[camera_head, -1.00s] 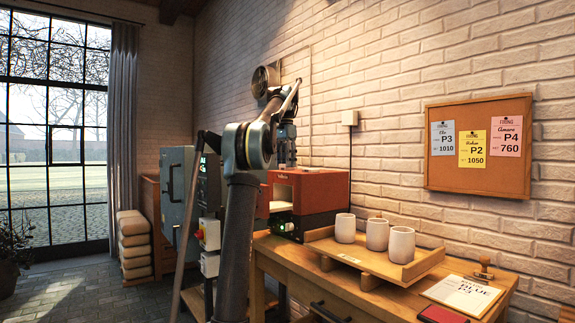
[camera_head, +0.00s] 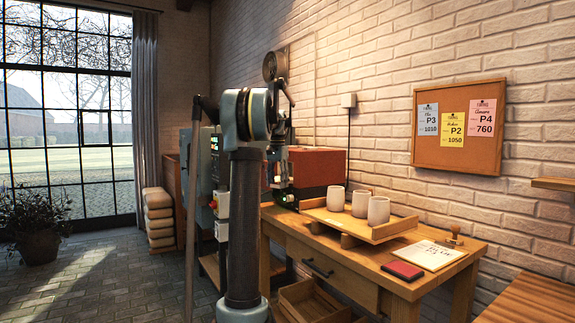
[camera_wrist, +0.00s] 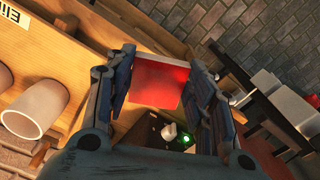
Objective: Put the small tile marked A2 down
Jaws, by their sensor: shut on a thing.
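My gripper (camera_wrist: 160,75) shows in the wrist view, its two dark fingers on either side of a red square piece. I take this piece for the small tile (camera_wrist: 158,82). No A2 mark can be read on it. In the camera_head view my arm hides most of the gripper, and the tile cannot be made out there. The gripper end is close to the red kiln-like box (camera_head: 317,170) on the wooden bench (camera_head: 440,275).
A paper sheet (camera_head: 430,256), a red pad (camera_head: 402,270) and a stamp (camera_head: 453,236) lie to the right.

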